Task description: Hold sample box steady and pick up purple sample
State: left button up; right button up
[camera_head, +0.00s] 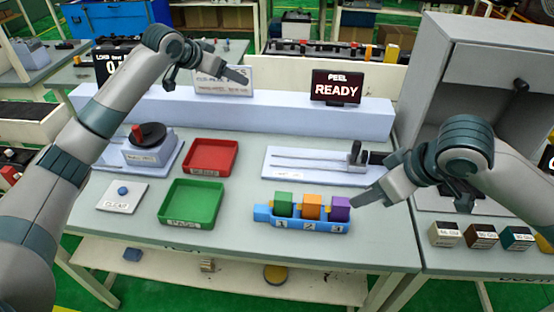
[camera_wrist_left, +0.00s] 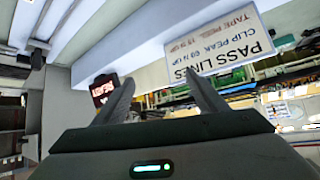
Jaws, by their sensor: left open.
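The blue sample box (camera_head: 262,214) stands on the bench at centre right, with slots marked 1, 2 and 3. A green sample (camera_head: 283,203), an orange sample (camera_head: 311,205) and the purple sample (camera_head: 340,207) sit in it, purple at the right end in slot 3. My right gripper (camera_head: 357,201) is just right of the purple sample, pointing at it. Whether it touches, and whether its fingers are apart, I cannot tell. My left gripper (camera_head: 246,76) is high at the back, in front of the pass-lines sign, away from the box. Its fingers are open and empty in the left wrist view (camera_wrist_left: 166,97).
A green tray (camera_head: 191,226) and a red tray (camera_head: 210,170) lie left of the box. A peel fixture (camera_head: 320,178) stands behind it, below the READY display (camera_head: 336,87). A CLEAR button plate (camera_head: 122,194) is at front left. Small labelled blocks (camera_head: 481,236) line the right side.

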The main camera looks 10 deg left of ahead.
pick_arm(q)
jog(key=s+d+f+m+g, duration=0.2)
jog(key=s+d+m+g, duration=0.3)
jog(key=d, duration=0.7)
jog(key=m+g+y, duration=0.3)
jog(key=m+g, duration=0.1)
jog(key=m, duration=0.3)
send_over(277, 210)
jog(key=w, duration=0.1)
notch_tip(277, 210, down, 3)
jog(key=shift+w+a, duration=0.2)
jog(key=shift+w, duration=0.05)
jog(key=shift+f, duration=0.15)
notch_tip(277, 210, down, 17)
jog(key=shift+f, duration=0.1)
